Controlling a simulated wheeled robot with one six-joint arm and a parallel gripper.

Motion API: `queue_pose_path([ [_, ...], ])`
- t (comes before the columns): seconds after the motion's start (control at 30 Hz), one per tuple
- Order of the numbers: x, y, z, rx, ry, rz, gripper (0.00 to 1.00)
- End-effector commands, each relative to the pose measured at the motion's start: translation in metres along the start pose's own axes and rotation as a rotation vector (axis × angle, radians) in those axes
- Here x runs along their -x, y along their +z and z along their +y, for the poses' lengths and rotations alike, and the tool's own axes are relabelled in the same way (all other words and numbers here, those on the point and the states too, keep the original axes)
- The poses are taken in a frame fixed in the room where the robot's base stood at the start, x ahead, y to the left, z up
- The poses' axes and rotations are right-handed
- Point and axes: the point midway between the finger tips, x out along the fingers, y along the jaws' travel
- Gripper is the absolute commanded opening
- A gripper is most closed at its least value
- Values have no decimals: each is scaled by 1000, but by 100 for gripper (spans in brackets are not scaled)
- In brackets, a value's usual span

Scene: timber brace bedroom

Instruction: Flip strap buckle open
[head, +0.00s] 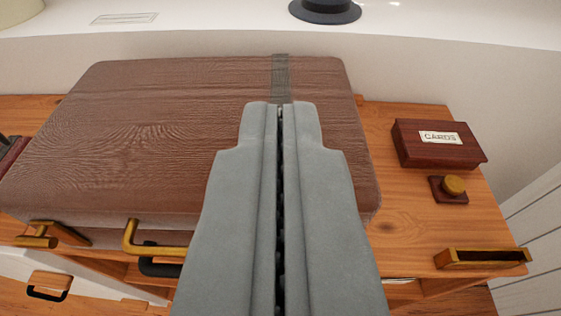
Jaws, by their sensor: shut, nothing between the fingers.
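A large brown case (170,130) lies flat on the wooden table. A grey strap (281,75) runs over its top near the right side, and its lower part is hidden behind my gripper. My gripper (281,106) is shut and empty, with its fingertips over the case and in line with the strap. I cannot tell whether the tips touch it. Brass fittings (150,248) show at the front of the case, one an L-shaped bar and one a short latch (38,240) at the left. No strap buckle is clearly visible; the strap's front is hidden by my gripper.
On the wooden table (410,235), to the right, sit a dark red box labelled CARDS (438,144), a small block with a brass knob (452,186) and a brass-edged tray (483,258). A dark blue hat (325,10) rests on the white ledge behind.

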Motion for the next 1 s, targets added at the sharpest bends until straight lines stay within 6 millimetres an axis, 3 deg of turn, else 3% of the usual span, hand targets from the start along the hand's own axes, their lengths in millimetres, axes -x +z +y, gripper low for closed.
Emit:
queue_pose_path([
  [0.27, 13, -9, 0, 0, 0, 0, 0],
  [0.8, 14, -10, 0, 0, 0, 1, 0],
  [0.93, 28, -16, -6, 3, 6, 20, 0],
  [1.0, 43, -22, -11, 6, 15, 42, 0],
])
